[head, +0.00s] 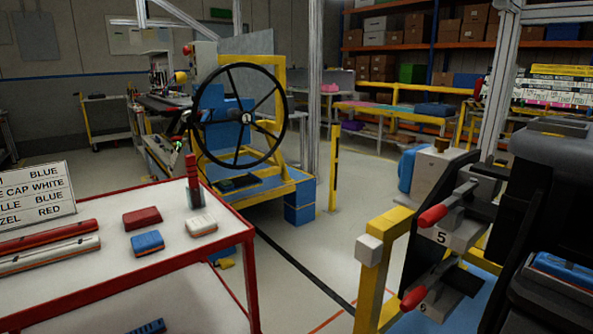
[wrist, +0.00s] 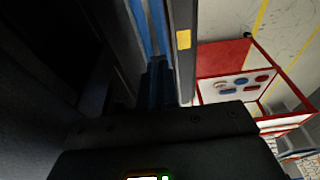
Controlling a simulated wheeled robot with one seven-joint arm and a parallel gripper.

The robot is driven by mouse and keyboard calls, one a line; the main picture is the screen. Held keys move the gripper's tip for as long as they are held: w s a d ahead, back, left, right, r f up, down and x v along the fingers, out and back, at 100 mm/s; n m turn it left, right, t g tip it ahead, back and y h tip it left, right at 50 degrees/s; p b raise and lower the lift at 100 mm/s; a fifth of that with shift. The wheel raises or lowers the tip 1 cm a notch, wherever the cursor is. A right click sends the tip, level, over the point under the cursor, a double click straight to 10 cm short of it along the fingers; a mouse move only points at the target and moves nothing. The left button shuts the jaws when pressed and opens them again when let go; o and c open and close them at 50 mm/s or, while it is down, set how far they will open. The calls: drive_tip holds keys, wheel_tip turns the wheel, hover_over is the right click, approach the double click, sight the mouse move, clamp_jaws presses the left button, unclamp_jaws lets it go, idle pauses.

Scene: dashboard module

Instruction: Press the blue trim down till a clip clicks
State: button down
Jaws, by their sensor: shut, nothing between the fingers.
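A blue trim strip (head: 566,268) lies on the black dashboard module (head: 552,170) at the right edge of the head view, partly cut off. In the wrist view, a long blue strip (wrist: 138,25) runs down from the top beside a grey bar; I cannot tell for certain that it is the same trim. My gripper (wrist: 157,78) is a dark shape at the bottom of the wrist view, its shut fingers pointing at the blue strip. The picture is too dark to tell whether they touch it. My gripper is not clearly seen in the head view.
A red-framed table (head: 110,265) at left holds a sign (head: 35,195), red and white bars, and small red, blue and white pieces. A steering wheel rig (head: 240,115) stands behind. Red-handled clamps (head: 440,215) and a yellow post (head: 372,275) stand left of the module. Open floor lies between.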

drive_tip(key=shift+f+b, duration=0.6)
drive_tip(key=shift+f, duration=0.5)
idle(0.4)
drive_tip(key=shift+f, duration=0.15)
drive_tip(key=shift+d, duration=0.1)
drive_tip(key=shift+d+r+p, duration=0.1)
drive_tip(key=shift+r+p, duration=0.35)
drive_tip(key=shift+r, duration=0.05)
drive_tip(key=r+p, duration=0.3)
drive_tip(key=shift+a+r, duration=0.25)
drive_tip(key=shift+r, duration=0.05)
wheel_tip(320, 180, up, 4)
drive_tip(key=p, duration=0.3)
drive_tip(key=shift+p, duration=0.4)
